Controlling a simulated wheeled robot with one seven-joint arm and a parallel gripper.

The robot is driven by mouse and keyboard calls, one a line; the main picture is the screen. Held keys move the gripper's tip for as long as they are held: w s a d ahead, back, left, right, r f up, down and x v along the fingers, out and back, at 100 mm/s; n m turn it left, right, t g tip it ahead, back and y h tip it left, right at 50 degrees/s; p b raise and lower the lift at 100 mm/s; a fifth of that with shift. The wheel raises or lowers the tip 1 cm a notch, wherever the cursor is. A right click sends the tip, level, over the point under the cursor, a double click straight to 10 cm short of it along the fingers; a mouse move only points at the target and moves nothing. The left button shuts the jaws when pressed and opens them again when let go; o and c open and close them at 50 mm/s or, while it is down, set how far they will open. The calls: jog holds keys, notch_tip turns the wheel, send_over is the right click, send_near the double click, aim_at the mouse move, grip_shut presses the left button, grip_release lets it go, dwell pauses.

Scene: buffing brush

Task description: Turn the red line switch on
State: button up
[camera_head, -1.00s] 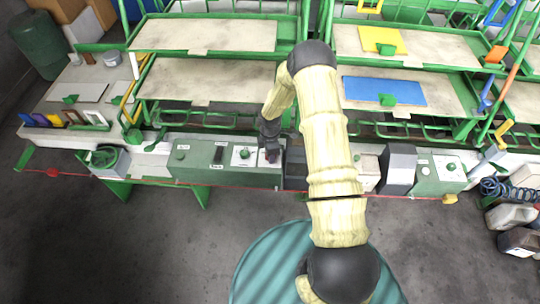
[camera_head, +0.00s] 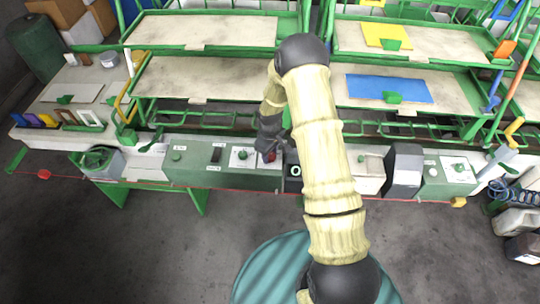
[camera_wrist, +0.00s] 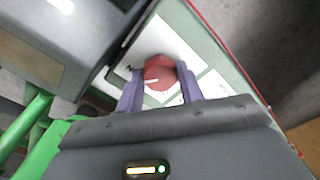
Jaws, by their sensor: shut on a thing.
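The red line switch is a round red knob (camera_wrist: 159,74) with a white pointer mark, on a white plate of the green control panel. In the wrist view the knob sits between the two purple-grey fingers of my gripper (camera_wrist: 160,90), which are shut on its sides. In the head view my gripper (camera_head: 269,154) is at the right end of the green control box (camera_head: 190,177), and a little red of the knob shows beside it. The fingertips are mostly hidden by my wrist there.
A green knob on a white plate (camera_head: 242,155) is just left of my gripper. A grey box (camera_head: 404,168) stands to the right. Green racks with trays (camera_head: 205,78) rise behind. A red line (camera_head: 120,185) runs along the bench front.

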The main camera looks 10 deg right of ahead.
aim_at(270, 155)
jog(key=shift+m+b, duration=0.3)
jog(key=shift+m, duration=0.7)
jog(key=shift+r, duration=0.1)
jog(key=o, duration=1)
notch_tip(270, 155, up, 17)
jog(key=b, duration=0.2)
jog(key=shift+r, duration=0.15)
